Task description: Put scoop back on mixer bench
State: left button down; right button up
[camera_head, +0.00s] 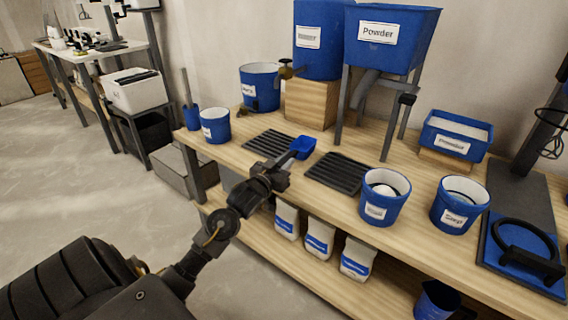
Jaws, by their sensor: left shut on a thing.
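The scoop (303,146) has a blue head and a dark handle. My left gripper (285,168) is shut on the handle end, with the blue head pointing away to the upper right. The scoop is over the mixer bench (230,152), between two dark slatted mats; I cannot tell whether it touches the top. The gripper is at the bench's front edge and hides part of the handle. My right gripper is not in view.
Dark slatted mats (340,173) lie on the bench. Blue buckets (384,198) stand at the front right, another (215,126) at the left. A blue powder hopper (392,40) stands behind on legs. White bags (319,240) sit on the lower shelf.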

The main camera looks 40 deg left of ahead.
pick_arm(q)
jog(key=shift+f, duration=0.65)
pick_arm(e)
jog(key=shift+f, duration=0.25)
pick_arm(q)
jog(key=c, duration=1.2)
grip_release()
jog(key=s+d+p, duration=0.1)
jog(key=s, duration=0.9)
jog(key=shift+s+d+p, duration=0.25)
jog(key=shift+s+p, duration=0.1)
jog(key=shift+p, duration=0.05)
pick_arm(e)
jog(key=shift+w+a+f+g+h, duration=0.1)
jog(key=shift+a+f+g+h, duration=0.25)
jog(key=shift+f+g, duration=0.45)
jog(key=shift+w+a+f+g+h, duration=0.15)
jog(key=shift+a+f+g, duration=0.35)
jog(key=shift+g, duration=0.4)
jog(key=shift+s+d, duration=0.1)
